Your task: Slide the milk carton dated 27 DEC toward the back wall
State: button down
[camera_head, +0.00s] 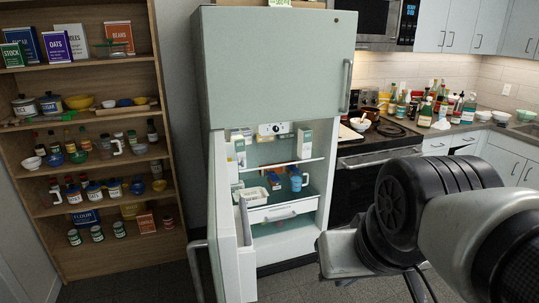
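The refrigerator (275,75) has its lower door (232,235) standing open, with shelves showing inside. A tall, pale carton (304,143) stands upright on the upper shelf at the right. Another pale carton (240,152) stands at the left, near the open door; I cannot tell whether it is on the shelf or in the door. No date is legible on either, so I cannot tell which is the 27 DEC milk carton. My arm reaches in from the right, in front of the stove and to the right of the refrigerator.
A blue jug (295,179) and a white basket (255,196) are on the lower shelf, above a drawer (283,215). A full wooden shelf unit (85,170) stands at the left. The stove (372,180) and a crowded counter are at the right.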

aim_at(305, 136)
jog(key=l+z, duration=0.1)
jog(key=z, duration=0.75)
jog(key=i+j, duration=0.1)
jog(key=i, duration=0.4)
jog(key=i+j, duration=0.15)
jog(key=i, duration=0.35)
jog(key=i+j, duration=0.1)
jog(key=i, duration=0.35)
jog(key=i+u, duration=0.15)
jog(key=i, duration=0.6)
jog(key=i+l+u, duration=0.15)
jog(key=i, duration=0.65)
jog(key=u, duration=1.05)
jog(key=i+l, duration=0.05)
jog(key=l, duration=0.05)
